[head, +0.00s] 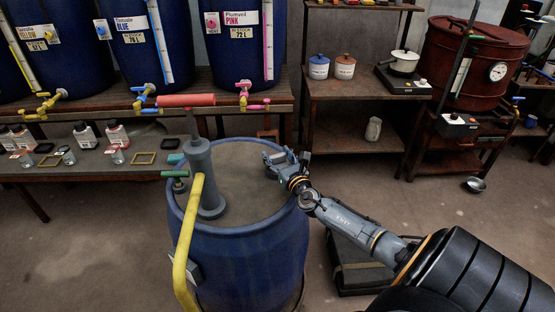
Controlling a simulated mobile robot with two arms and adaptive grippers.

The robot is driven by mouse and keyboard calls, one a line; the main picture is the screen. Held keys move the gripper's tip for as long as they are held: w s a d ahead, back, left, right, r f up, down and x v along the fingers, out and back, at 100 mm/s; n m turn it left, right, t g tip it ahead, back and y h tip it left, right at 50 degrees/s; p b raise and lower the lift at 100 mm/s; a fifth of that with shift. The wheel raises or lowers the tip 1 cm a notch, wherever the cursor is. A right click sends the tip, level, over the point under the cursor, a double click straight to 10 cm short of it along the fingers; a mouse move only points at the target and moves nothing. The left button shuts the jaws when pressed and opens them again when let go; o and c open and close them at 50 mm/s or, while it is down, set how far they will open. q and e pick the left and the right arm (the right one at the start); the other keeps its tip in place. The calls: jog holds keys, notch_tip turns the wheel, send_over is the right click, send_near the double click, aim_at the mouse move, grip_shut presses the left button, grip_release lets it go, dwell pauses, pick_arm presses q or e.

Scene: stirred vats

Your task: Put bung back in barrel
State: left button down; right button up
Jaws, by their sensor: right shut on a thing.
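The blue barrel (250,262) stands upright in the middle foreground, with a greyish top (245,165). My right gripper (282,163) comes in from the right and is at the barrel top's far right side, close to the rim. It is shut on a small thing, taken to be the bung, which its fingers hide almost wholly. I cannot tell whether that thing touches the barrel top, and the bung hole is not visible. My left gripper is not in view.
A grey hand pump (202,170) with a red handle (187,100) and a yellow hose (187,240) stands on the barrel's left side. A green-handled fitting (175,176) is beside it. A shelf (355,88) stands behind; a dark low platform (362,270) lies right of the barrel.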

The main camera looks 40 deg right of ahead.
jog(key=shift+r, duration=0.1)
jog(key=shift+f, duration=0.3)
jog(key=o, duration=1.3)
jog(key=shift+r, duration=0.1)
jog(key=shift+c, duration=0.2)
jog(key=shift+r, duration=0.2)
jog(key=v, duration=1.2)
jog(key=shift+s, duration=0.1)
